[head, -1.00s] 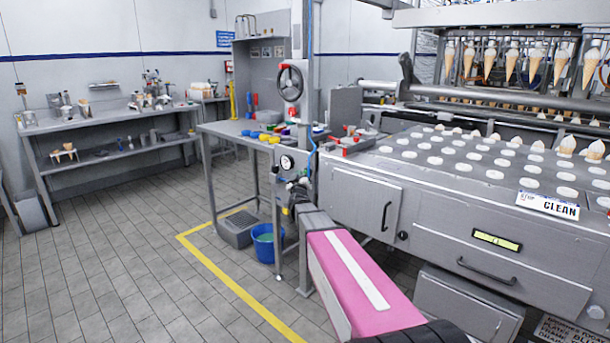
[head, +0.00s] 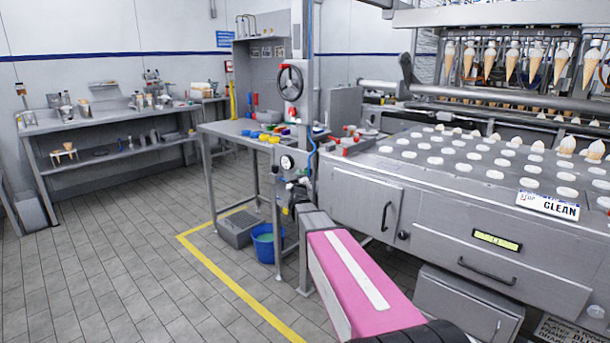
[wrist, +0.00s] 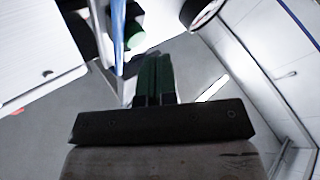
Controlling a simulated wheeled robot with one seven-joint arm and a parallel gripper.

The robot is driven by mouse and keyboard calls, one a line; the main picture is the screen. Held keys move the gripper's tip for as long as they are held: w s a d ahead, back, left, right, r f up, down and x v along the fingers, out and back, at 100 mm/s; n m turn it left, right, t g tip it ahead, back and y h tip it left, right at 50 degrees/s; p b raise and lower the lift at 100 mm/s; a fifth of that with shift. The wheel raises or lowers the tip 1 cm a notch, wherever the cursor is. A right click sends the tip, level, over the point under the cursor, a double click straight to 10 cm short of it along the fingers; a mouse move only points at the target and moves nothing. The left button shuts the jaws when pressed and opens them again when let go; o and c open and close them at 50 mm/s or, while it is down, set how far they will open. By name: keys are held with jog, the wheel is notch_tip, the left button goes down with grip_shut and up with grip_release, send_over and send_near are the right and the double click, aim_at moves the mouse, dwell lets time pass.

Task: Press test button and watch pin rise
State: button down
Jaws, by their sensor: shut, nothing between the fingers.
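In the wrist view my gripper (wrist: 153,62) points away from the camera, its two dark green fingers shut together with nothing between them. A round green part (wrist: 134,36), possibly the test button, shows just beyond and left of the fingertips, beside a blue hose (wrist: 118,30). I cannot tell whether the fingers touch it. In the head view my pink arm reaches toward the grey post with the gauge (head: 287,162); my gripper cannot be made out there. I cannot make out the pin.
The post carries a handwheel (head: 290,83). The steel cone machine (head: 440,195) fills the right, with cones hanging above. A side table (head: 235,128) and a blue bucket (head: 263,247) stand left of the post. The tiled floor (head: 130,260) at left is clear.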

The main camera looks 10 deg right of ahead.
jog(key=shift+d, duration=0.1)
jog(key=shift+w+d, duration=0.25)
jog(key=shift+d, duration=0.05)
jog(key=shift+w+d, duration=0.3)
jog(key=shift+d, duration=0.1)
dwell(2.5)
jog(key=shift+s+a, duration=0.1)
jog(key=shift+a, duration=0.05)
jog(key=shift+s+a, duration=0.45)
jog(key=shift+a, duration=0.2)
jog(key=s+a, duration=0.1)
jog(key=a, duration=0.1)
jog(key=s+a, duration=0.2)
dwell(0.7)
dwell(0.4)
